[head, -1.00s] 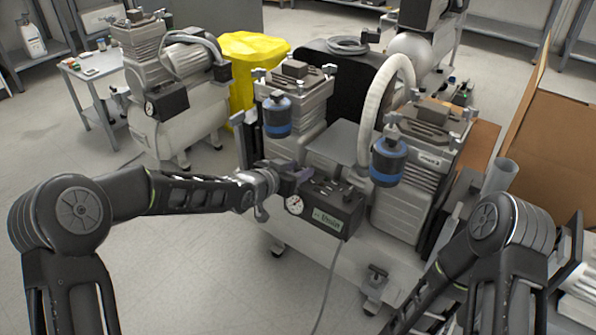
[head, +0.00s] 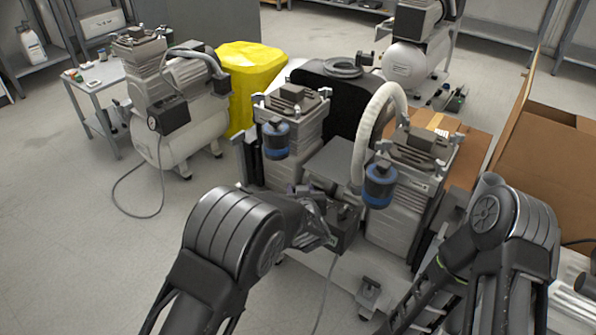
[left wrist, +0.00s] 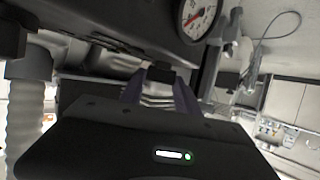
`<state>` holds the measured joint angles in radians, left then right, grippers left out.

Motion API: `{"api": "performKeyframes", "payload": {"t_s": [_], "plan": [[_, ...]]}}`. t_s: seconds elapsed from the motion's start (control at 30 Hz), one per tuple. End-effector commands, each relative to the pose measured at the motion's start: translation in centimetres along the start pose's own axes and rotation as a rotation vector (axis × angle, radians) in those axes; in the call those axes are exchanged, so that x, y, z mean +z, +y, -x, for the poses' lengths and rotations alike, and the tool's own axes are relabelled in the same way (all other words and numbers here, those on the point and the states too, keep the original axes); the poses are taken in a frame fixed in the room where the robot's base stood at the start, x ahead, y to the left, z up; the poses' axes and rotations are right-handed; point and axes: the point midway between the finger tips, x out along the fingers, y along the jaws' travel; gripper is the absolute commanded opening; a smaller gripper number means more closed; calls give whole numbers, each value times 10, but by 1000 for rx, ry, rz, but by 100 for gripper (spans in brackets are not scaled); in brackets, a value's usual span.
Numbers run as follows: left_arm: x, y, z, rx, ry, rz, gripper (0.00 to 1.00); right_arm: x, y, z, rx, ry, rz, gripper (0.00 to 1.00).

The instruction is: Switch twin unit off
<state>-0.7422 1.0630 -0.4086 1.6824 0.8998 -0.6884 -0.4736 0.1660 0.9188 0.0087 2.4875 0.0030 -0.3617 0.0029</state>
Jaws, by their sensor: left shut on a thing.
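The twin unit has two grey finned pump heads, each with a blue-banded filter, the left one (head: 276,139) and the right one (head: 380,184). A dark control box (head: 344,238) sits low at its front, partly hidden by my left arm. My left gripper (head: 308,196) is at the top of this box. In the left wrist view, my left gripper's purplish fingers (left wrist: 160,96) are shut on a small black switch knob (left wrist: 161,73) beneath the dark box. A round pressure gauge (left wrist: 198,17) with a red needle is beside it. The right gripper is out of view.
Another compressor (head: 178,130) stands at the left by a small table (head: 92,73). A yellow bin (head: 246,80) is behind, and a cardboard box (head: 545,150) is at the right. A white hose (head: 378,120) arches over the twin unit. Floor at the front left is clear.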

Motion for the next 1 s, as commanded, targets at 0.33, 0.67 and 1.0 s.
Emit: {"api": "performKeyframes", "payload": {"t_s": [0.33,0.67,1.0], "plan": [[-2,5,-1,-276,-1,119,0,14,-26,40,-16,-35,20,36],[-1,6,-2,-414,0,177,0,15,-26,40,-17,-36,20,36],[-1,6,-2,-433,-1,185,0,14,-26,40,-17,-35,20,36]]}}
